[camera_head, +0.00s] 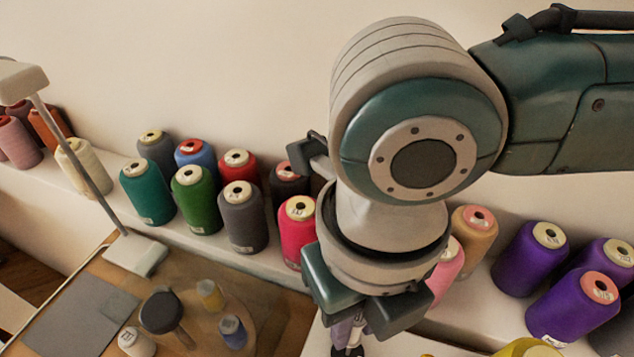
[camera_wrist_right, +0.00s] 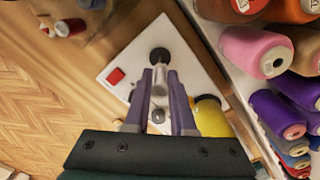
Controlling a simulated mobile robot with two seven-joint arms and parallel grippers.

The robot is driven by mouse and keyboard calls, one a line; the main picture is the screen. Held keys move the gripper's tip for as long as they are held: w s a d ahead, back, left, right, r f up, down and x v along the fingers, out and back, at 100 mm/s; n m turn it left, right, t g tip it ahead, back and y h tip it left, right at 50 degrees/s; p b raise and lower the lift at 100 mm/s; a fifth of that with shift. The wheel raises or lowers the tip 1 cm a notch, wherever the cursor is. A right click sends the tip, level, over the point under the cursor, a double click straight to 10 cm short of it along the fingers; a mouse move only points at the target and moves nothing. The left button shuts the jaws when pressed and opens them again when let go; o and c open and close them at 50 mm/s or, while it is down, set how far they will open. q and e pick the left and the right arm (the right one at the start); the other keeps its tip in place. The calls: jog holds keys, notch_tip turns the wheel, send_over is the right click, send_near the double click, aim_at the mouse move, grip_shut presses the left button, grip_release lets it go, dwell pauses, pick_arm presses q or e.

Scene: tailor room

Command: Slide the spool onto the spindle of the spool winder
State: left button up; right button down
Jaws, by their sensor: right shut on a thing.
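My right gripper (camera_head: 346,342) hangs at the bottom middle of the head view, over a white base. In the right wrist view, its two purple fingers (camera_wrist_right: 160,85) are shut on a small pale grey piece (camera_wrist_right: 160,80), which I take to be the spool; the fingers hide most of it. Below it is a white plate (camera_wrist_right: 130,62) with a red square switch (camera_wrist_right: 115,77) and a dark round knob (camera_wrist_right: 160,55), apparently the spool winder. A grey round part (camera_wrist_right: 158,115) shows between the fingers. I cannot tell which part is the spindle, or whether the spool touches it. My left gripper is not in view.
A yellow cone (camera_wrist_right: 212,118) stands close right of the fingers in the wrist view. Several thread cones, such as a pink one (camera_head: 297,232) and a purple one (camera_head: 530,262), line the ledge behind. A dark-topped stand (camera_head: 161,312) and small spools are on the table at left.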

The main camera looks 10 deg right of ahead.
jog(key=shift+f+b, duration=0.3)
jog(key=shift+f, duration=0.35)
jog(key=shift+f, duration=0.35)
jog(key=shift+f+b, duration=0.3)
jog(key=shift+b, duration=0.1)
jog(key=shift+f, duration=0.2)
jog(key=shift+f+b, duration=0.65)
jog(key=shift+f, duration=0.15)
jog(key=c, duration=0.7)
grip_release()
